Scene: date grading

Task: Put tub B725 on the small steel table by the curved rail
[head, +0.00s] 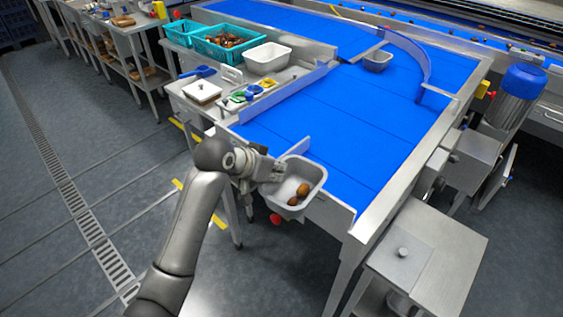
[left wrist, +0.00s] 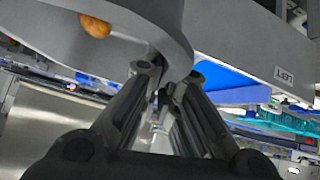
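A light grey tub (head: 313,173) with a few brown dates inside is held at the near left end of the blue conveyor. No label can be read on it. My left gripper (head: 277,172) is at the tub's left side, its fingers closed on the rim. In the left wrist view the fingers (left wrist: 168,80) meet at the grey tub wall (left wrist: 60,35), and one date shows inside. A small steel table (head: 440,238) with a round knob on top stands at the lower right. The curved blue rail (head: 424,62) is at the belt's far right. My right gripper is not in view.
A steel side bench (head: 222,108) holds a scale, a white bin (head: 268,58) and teal crates (head: 217,48). Low guide rails (head: 292,149) border the belt; floor at left is clear.

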